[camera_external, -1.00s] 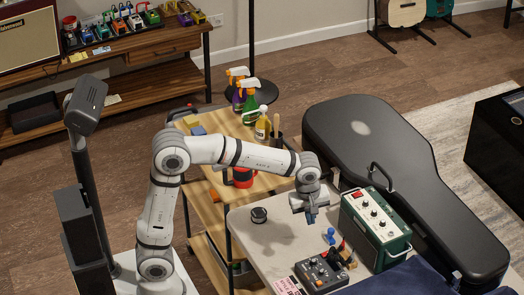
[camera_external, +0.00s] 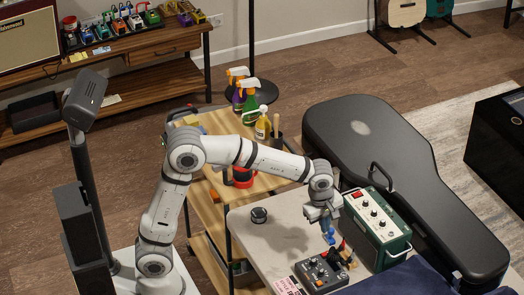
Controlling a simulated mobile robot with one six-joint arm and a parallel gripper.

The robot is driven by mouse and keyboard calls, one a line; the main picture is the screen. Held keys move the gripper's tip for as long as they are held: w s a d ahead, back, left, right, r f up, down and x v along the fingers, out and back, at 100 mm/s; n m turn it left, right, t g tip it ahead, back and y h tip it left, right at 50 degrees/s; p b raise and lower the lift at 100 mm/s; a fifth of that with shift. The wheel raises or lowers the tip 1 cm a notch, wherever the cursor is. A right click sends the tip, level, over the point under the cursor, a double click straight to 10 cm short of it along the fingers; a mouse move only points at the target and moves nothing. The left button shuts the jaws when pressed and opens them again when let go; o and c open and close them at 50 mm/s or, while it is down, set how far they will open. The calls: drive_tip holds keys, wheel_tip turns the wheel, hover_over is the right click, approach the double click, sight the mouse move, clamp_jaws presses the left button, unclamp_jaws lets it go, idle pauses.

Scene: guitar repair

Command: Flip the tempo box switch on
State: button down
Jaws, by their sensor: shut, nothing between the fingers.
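A dark grey control box (camera_external: 324,273) with several knobs lies on the light table near the bottom of the view. A green box (camera_external: 376,230) with a white panel, knobs and a red switch (camera_external: 357,194) stands to its right. No label readable here tells which one is the tempo box, and switch positions are too small to read. My gripper (camera_external: 327,228) is shut and empty, pointing down left of the green box and above the dark grey box. It appears apart from both boxes.
A small blue item (camera_external: 330,238) and a tan block with tools (camera_external: 347,256) sit close below my gripper. A round black item (camera_external: 259,215) lies on the table (camera_external: 246,236) at left. A guitar case (camera_external: 400,165) lies behind the green box.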

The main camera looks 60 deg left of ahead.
sight(327, 252)
drive_tip(key=f, duration=0.3)
drive_tip(key=w+f, duration=0.1)
drive_tip(key=f, duration=0.2)
drive_tip(key=f+b, duration=0.1)
drive_tip(key=f, duration=0.3)
drive_tip(key=shift+w+f, duration=0.1)
drive_tip(key=shift+w, duration=0.2)
